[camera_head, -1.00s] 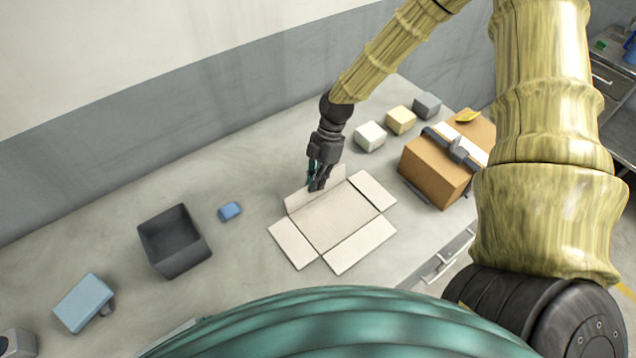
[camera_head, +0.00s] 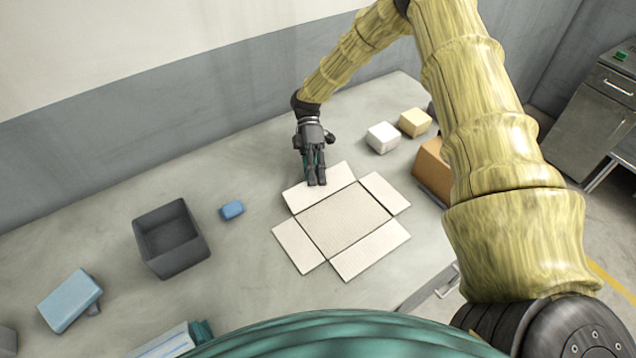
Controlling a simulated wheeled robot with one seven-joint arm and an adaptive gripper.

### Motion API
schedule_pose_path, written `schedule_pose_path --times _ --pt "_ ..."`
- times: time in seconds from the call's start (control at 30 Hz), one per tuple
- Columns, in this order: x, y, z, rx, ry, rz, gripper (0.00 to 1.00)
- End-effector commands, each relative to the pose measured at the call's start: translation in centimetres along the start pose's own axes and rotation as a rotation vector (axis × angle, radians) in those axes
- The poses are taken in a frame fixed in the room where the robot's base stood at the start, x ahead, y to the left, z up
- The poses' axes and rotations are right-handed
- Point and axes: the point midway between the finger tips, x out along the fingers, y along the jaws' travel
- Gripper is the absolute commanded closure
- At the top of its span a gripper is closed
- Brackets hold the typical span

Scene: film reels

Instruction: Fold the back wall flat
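The cardboard box (camera_head: 345,218) lies opened out on the grey bench, with its ribbed base in the middle. Its back wall (camera_head: 335,180) lies folded outward at the far side and looks flat or nearly flat. The left flap (camera_head: 297,246), the front flap (camera_head: 371,251) and the right flap (camera_head: 386,193) also lie spread outward. My gripper (camera_head: 317,184) is over the back wall, its fingertips at or just above its surface. The fingers look close together with nothing visible between them; contact is hard to tell.
A dark grey bin (camera_head: 150,248) and a small blue block (camera_head: 232,210) stand left of the box. A white block (camera_head: 383,137), a yellow block (camera_head: 415,122) and a brown carton (camera_head: 431,167) are to the right.

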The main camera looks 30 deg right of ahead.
Motion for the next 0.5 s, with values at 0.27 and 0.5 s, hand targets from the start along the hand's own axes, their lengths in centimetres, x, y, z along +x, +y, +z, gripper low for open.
schedule_pose_path --times 0.27,0.5 --pt "0.24 1.29 0.10 0.059 0.000 -0.144 1.00" --pt "0.21 1.44 0.10 0.083 -0.001 -0.200 1.00"
